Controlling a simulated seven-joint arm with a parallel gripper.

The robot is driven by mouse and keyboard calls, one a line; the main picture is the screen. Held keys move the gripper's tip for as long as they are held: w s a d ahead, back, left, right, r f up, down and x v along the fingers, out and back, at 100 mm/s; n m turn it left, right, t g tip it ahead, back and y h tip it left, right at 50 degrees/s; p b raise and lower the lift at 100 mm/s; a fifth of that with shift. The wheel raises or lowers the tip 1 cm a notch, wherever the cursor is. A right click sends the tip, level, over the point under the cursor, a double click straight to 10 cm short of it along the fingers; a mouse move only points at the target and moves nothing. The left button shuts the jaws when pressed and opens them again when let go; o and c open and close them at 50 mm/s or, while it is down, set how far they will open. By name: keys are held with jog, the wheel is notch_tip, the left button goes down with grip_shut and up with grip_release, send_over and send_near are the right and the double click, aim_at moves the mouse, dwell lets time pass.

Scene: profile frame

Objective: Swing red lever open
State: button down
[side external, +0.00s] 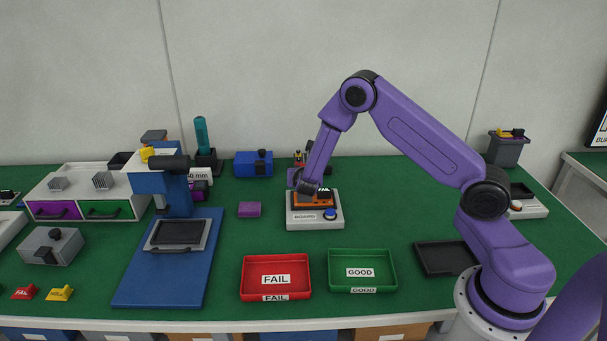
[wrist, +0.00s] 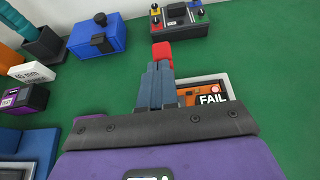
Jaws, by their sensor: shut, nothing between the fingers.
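The red lever (wrist: 161,50) shows in the wrist view as a red tip just beyond my fingertips. I cannot tell whether they touch it, and the rest of it is hidden. In the side view I cannot make it out behind my gripper (side external: 308,188). My gripper's fingers (wrist: 158,84) are shut and empty, at the left side of the test fixture in the wrist view. The pale fixture (side external: 314,223) holds an orange board (side external: 312,200) and a small screen reading FAIL (wrist: 211,99). A blue button (side external: 330,214) is on its front.
A blue box (side external: 254,164) and a dark box with coloured knobs (wrist: 180,18) stand behind the fixture. A purple block (side external: 249,209) lies to its left. A red FAIL tray (side external: 276,262) and green GOOD tray (side external: 361,259) are in front.

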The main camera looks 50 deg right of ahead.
jog(key=shift+r, duration=0.7)
jog(key=v, duration=1)
jog(key=shift+r, duration=0.2)
jog(key=shift+w+d, duration=0.1)
jog(key=s+a+r+m+g+y, duration=0.2)
jog(key=s+a+m+g+y, duration=0.1)
jog(key=s, duration=0.9)
jog(key=s+a+r+m+g+y, duration=0.3)
jog(key=s+m, duration=0.3)
jog(key=s, duration=0.6)
jog(key=s+a+r+m+g+y, duration=0.2)
jog(key=s+a+m, duration=0.3)
jog(key=s, duration=0.7)
jog(key=shift+a+r+g+y, duration=0.4)
jog(key=shift+g+y, duration=0.2)
jog(key=shift+y, duration=0.3)
